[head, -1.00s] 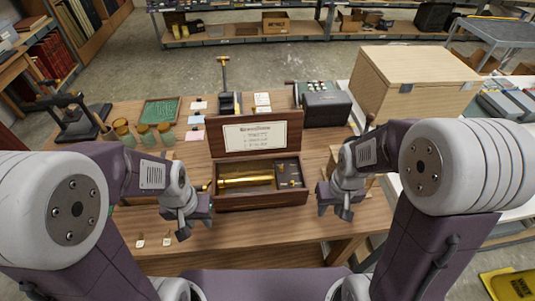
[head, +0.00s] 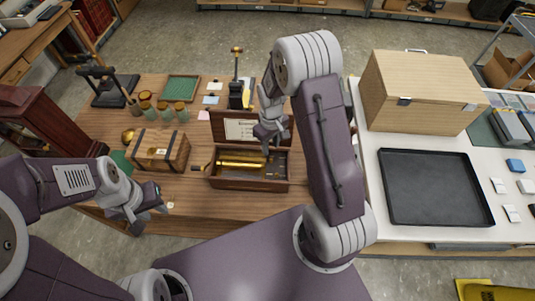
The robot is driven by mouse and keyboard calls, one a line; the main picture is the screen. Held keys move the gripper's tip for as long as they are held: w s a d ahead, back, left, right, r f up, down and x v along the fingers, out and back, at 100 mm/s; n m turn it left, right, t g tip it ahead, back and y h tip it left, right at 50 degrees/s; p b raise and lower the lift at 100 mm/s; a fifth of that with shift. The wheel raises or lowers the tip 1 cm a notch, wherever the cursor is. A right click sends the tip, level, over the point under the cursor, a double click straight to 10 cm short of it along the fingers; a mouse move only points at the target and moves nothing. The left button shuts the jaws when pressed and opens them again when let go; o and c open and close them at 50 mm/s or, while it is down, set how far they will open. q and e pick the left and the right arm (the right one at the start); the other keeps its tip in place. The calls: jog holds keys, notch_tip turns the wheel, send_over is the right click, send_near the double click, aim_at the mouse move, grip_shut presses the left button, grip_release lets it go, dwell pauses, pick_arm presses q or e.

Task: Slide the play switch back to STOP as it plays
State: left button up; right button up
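The open music box (head: 225,184) stands on the wooden table, with a brass cylinder (head: 240,162) inside and a printed card (head: 236,129) in its raised lid. A dark panel (head: 276,163) fills its right end; the play switch is too small to make out there. My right gripper (head: 267,150) points down over this right end, in front of the lid. Its fingers look close to the panel, but I cannot tell whether they touch anything or how far they are apart. My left gripper (head: 153,218) is open and empty, left of the box near the table's front edge.
A small wooden chest (head: 160,150) stands left of the music box. Several jars (head: 164,113) and a brass-topped stand (head: 237,92) are behind. At right, a white table holds a black tray (head: 430,188) and a large wooden case (head: 420,95).

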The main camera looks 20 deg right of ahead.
aim_at(271, 159)
jog(key=f+p, duration=0.1)
jog(key=f, duration=0.5)
jog(key=shift+s+d+f+p, duration=0.1)
jog(key=shift+d+f+p, duration=0.1)
jog(key=shift+f+p, duration=0.15)
jog(key=shift+a+f, duration=0.1)
jog(key=shift+f, duration=0.45)
grip_shut()
dwell(0.4)
